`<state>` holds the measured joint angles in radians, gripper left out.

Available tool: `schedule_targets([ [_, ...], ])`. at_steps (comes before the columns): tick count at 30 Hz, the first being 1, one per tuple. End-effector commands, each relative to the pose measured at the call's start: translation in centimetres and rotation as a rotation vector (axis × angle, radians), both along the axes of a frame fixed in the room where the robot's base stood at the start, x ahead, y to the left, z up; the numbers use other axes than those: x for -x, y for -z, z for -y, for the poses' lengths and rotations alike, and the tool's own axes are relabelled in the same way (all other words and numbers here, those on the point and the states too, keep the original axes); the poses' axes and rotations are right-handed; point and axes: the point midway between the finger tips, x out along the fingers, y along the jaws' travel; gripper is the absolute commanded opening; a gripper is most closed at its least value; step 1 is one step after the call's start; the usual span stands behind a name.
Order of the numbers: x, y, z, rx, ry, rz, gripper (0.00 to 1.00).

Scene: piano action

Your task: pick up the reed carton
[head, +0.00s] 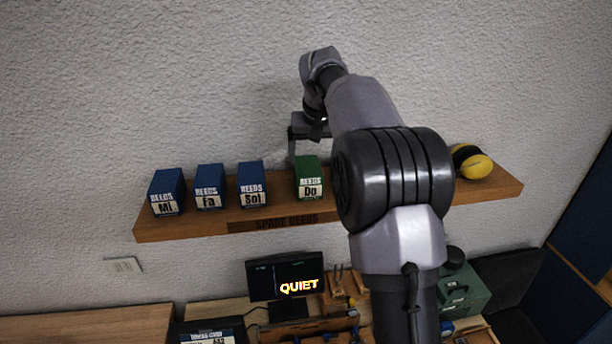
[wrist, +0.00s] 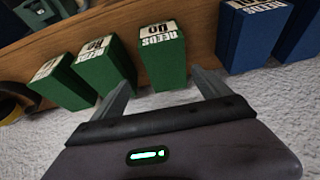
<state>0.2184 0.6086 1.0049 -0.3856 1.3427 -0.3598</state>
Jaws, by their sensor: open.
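Several reed cartons stand in a row on the wooden shelf. A green carton labelled "Do" (head: 309,180) is right of three blue ones and also shows in the wrist view (wrist: 163,62). My gripper (head: 303,146) is above and behind it near the wall, partly hidden by my arm. In the wrist view my gripper (wrist: 163,84) is open and empty, its two fingers spread towards the "Do" carton's two sides. I cannot tell if they touch it. Two more green cartons (wrist: 104,66) (wrist: 62,84) stand left of it there; my arm hides them in the head view.
Blue cartons "Sol" (head: 252,184), "Fa" (head: 209,187) and "Mi" (head: 166,192) stand left on the shelf (head: 480,196). Yellow ear defenders (head: 474,165) lie at its right end. The textured wall is close behind. A "QUIET" monitor (head: 285,277) stands below.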

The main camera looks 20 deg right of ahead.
Motion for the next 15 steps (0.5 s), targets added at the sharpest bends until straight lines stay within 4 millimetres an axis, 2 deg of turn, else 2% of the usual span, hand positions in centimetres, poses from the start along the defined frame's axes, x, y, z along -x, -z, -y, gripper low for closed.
schedule_targets([
  [5, -0.8, 2.1, 0.1, 0.000, 0.000, 0.000, 0.87],
  [12, -2.0, 6.2, -0.4, -0.001, 0.000, -0.001, 0.87],
  [15, -2.3, 6.9, -0.3, 0.001, -0.001, 0.002, 0.87],
])
